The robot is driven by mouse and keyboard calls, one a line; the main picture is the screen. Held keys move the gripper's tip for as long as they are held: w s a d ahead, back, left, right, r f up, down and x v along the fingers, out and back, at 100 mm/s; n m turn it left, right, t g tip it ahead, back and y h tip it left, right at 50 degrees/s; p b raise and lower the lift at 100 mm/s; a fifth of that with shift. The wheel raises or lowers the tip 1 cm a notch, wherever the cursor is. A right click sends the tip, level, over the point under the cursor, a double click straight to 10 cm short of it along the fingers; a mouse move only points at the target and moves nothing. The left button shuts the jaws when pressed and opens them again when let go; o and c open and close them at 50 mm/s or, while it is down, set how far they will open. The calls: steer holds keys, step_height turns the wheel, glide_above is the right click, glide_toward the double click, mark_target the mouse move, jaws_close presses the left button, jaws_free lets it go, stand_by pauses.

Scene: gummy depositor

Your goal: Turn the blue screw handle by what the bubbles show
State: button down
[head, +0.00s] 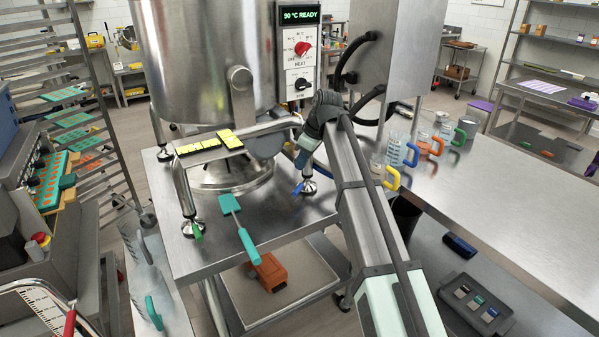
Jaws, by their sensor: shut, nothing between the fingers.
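The blue screw handle (298,188) sticks out from the right levelling foot (309,187) of the steel kettle's stand. A green handle (197,231) sits at the left front foot. Two yellow bubble levels, a left one (198,146) and a right one (229,138), lie on the stand's top rail. Their bubbles are too small to read. My gripper (300,162) is shut and empty, pointing down just above the blue handle. My arm hides part of the area to the right, and I cannot tell whether the fingers touch the handle.
The steel kettle (205,60) has a control panel (300,60) with a display reading 90 °C READY. A teal spatula (240,228) lies at the table's front edge. Jugs with coloured handles (398,150) stand on the right bench (500,215). A rack (85,120) stands left.

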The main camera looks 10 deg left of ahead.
steer(key=w+d+f, duration=0.1)
steer(key=d+f, duration=0.1)
steer(key=d, duration=0.2)
steer(key=w+d+f+m, duration=0.1)
steer(key=d+f, duration=0.2)
steer(key=d, duration=0.2)
steer(key=w+d+f+m, duration=0.1)
steer(key=w+d+f, duration=0.1)
steer(key=d, duration=0.3)
steer(key=shift+w+f, duration=0.1)
steer(key=shift+f, duration=0.25)
steer(key=s+d+f+m, duration=0.1)
steer(key=d+f, duration=0.4)
steer(key=m+t+y, duration=0.2)
steer(key=m+y, duration=1)
steer(key=m, duration=0.3)
glide_toward(300, 190)
steer(key=x, duration=0.6)
steer(key=shift+w+a, duration=0.1)
steer(key=shift+a, duration=0.3)
